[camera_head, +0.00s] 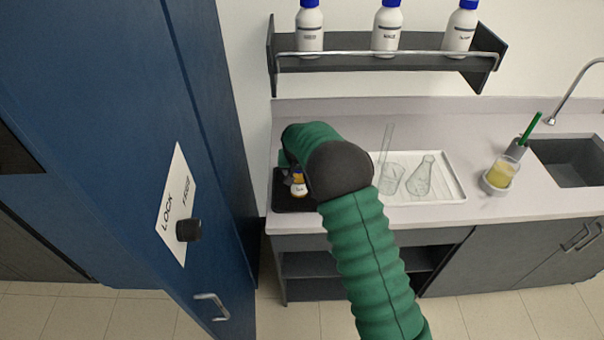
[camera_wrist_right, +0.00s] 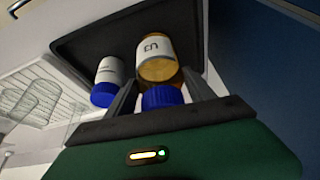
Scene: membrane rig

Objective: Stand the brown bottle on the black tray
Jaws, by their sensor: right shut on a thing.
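The black tray (camera_wrist_right: 85,42) lies on the counter; in the head view the tray (camera_head: 284,203) is left of the white tray, partly covered by my right arm. In the right wrist view, the brown bottle (camera_wrist_right: 160,62) has a pale label and a blue cap. My right gripper (camera_wrist_right: 163,92) is shut on it near the cap, over the black tray. I cannot tell whether its base touches the tray. In the head view my right gripper (camera_head: 289,170) is mostly hidden by its own arm. My left gripper is not in view.
A white bottle with a blue cap (camera_wrist_right: 107,82) is close beside the brown one. A white tray (camera_head: 447,193) with clear glassware stands right of my arm. A blue cabinet (camera_head: 215,130) rises at left. A shelf (camera_head: 345,70) with white bottles hangs above.

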